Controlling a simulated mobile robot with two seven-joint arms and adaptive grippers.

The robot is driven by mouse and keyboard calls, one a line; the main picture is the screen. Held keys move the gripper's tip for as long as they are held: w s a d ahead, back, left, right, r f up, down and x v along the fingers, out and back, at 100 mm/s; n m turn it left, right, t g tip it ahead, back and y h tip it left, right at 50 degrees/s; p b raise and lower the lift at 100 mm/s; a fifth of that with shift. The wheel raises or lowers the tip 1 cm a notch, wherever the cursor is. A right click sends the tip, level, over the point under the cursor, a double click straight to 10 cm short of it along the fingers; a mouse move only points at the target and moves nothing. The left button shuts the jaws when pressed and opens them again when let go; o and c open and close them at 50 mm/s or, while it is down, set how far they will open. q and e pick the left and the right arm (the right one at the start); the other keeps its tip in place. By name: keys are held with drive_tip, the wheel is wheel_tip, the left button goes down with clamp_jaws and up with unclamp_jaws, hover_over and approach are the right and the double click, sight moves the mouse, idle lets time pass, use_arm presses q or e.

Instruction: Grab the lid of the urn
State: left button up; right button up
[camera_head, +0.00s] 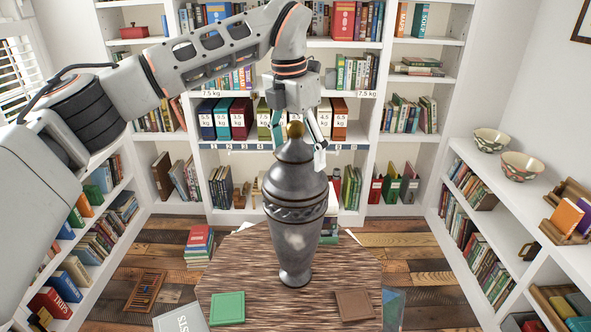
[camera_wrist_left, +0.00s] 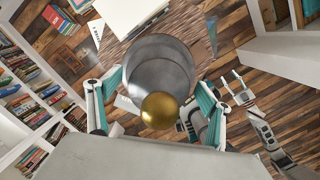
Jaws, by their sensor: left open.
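The dark grey urn (camera_head: 293,245) stands upright on the table, with a patterned band below its shoulder. Its domed lid (camera_head: 294,177) is on top, with a small gold knob (camera_head: 295,130). My left gripper (camera_head: 299,143) is open above the urn, its fingers on either side of the knob. In the left wrist view the gold knob (camera_wrist_left: 159,110) lies between the spread fingers, in front of the round grey lid (camera_wrist_left: 158,65). I cannot see any contact.
The wood-grained table (camera_head: 255,262) also bears a green book (camera_head: 228,308), a brown book (camera_head: 354,305) and a pale book (camera_head: 180,319). Full bookshelves line the back and both sides. Two patterned bowls (camera_head: 521,166) stand on the right shelf.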

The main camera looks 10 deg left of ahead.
use_arm(q)
drive_tip(key=shift+r, duration=0.1)
drive_tip(key=c, duration=1.7)
wheel_tip(320, 180, up, 20)
